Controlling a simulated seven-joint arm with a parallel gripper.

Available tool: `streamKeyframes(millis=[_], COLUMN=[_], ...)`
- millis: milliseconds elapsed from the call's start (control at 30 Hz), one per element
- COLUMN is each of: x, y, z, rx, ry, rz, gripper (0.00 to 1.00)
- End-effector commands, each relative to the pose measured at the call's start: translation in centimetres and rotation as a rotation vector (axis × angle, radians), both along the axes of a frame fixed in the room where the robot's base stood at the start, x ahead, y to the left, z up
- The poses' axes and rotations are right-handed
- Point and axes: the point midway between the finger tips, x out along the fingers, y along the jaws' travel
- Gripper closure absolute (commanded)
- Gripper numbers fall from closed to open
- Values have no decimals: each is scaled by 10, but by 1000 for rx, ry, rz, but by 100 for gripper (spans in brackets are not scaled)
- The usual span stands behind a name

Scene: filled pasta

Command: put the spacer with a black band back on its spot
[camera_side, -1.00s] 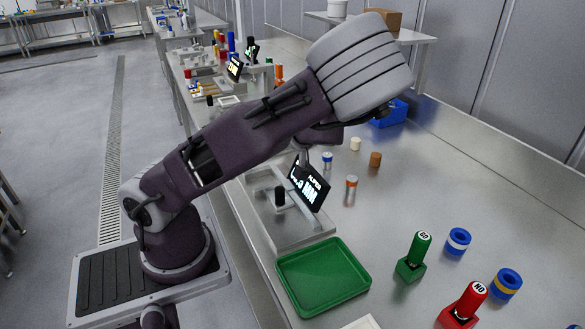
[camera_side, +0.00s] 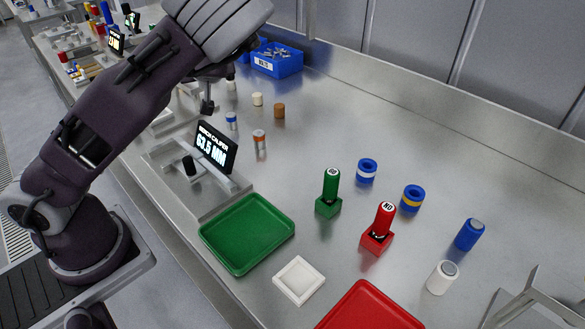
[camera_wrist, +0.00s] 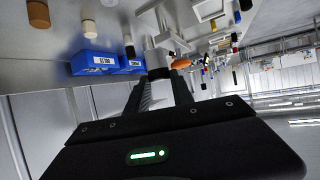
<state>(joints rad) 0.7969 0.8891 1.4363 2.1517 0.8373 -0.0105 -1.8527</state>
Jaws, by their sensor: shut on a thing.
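My gripper (camera_side: 207,104) is at the upper left of the side view, beyond the caliper and near the row of small cylinders. In the wrist view my gripper (camera_wrist: 162,72) has its fingers close together around a small pale grey spacer (camera_wrist: 156,58). The fingers cover much of it, and I cannot make out a black band on it. A white cylinder with a dark end (camera_wrist: 128,42) stands apart from the fingers. A cream cylinder (camera_side: 257,99) and a brown cylinder (camera_side: 279,111) stand nearby on the bench.
A bench caliper display (camera_side: 216,148) reads 63.5 MM. A blue bin (camera_side: 278,60) stands behind the cylinders. A green tray (camera_side: 205,232), white square dish (camera_side: 282,283), red tray (camera_side: 330,322), green stamp (camera_side: 331,187) and red stamp (camera_side: 382,222) are nearer.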

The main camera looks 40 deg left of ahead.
Motion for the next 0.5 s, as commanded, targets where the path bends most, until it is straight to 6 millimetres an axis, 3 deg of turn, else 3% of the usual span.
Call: streamKeyframes(millis=[267, 500], x=[65, 113], y=[-16, -45], z=[-20, -37], rx=[4, -11], ry=[3, -9], rz=[-332, -641], gripper=[100, 100])
